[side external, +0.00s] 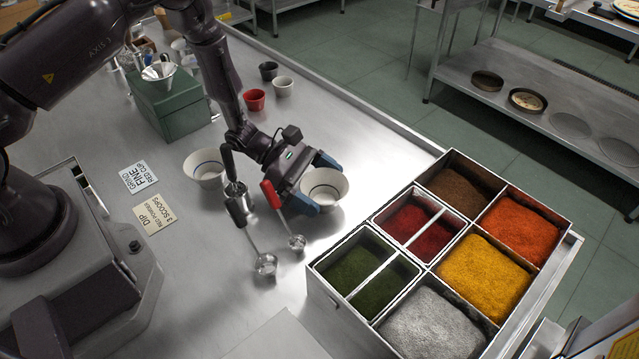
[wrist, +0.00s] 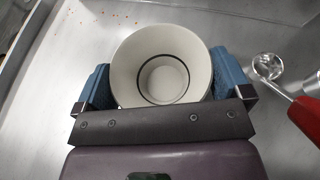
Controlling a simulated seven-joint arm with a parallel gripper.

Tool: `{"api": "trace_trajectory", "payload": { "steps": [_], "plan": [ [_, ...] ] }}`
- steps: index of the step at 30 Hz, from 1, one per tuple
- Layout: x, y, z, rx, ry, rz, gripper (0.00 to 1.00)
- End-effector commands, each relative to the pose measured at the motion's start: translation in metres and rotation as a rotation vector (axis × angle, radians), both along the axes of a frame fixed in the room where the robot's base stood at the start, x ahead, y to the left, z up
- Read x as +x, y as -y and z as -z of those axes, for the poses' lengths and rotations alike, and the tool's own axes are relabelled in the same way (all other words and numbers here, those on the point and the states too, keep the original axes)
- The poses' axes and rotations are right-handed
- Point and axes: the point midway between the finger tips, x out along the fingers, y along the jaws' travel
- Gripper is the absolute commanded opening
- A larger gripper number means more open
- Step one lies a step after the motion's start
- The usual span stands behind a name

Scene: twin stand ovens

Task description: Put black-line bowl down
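The black-line bowl (side external: 326,187) is white with a dark ring inside. It also shows in the wrist view (wrist: 161,70), mouth toward the camera. My gripper (side external: 316,184) has its two blue fingers pressed against opposite sides of the bowl, and in the wrist view the gripper (wrist: 160,84) shows no clear gap on either side. The bowl is over the steel counter (side external: 330,110), left of the spice bins. I cannot tell whether its base touches the counter. Its near side is partly hidden by my gripper.
A similar blue-line bowl (side external: 205,168) stands left of my gripper. A red-handled scoop (side external: 282,217) and a black-handled scoop (side external: 249,235) lie close by. Spice bins (side external: 330,290) stand at the right. A red cup (side external: 254,100) stands farther back. Some counter behind the bowl is clear.

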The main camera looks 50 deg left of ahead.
Motion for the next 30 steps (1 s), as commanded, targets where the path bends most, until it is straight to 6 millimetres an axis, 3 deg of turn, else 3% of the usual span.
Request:
{"api": "trace_trajectory", "payload": {
  "steps": [11, 24, 30],
  "plan": [
    [-0.002, -0.006, -0.005, 0.002, -0.001, -0.002, 1.00],
    [-0.033, -0.081, -0.038, 0.002, 0.000, -0.005, 1.00],
    [-0.041, -0.100, -0.047, 0.001, -0.001, -0.002, 1.00]
  ]
}}
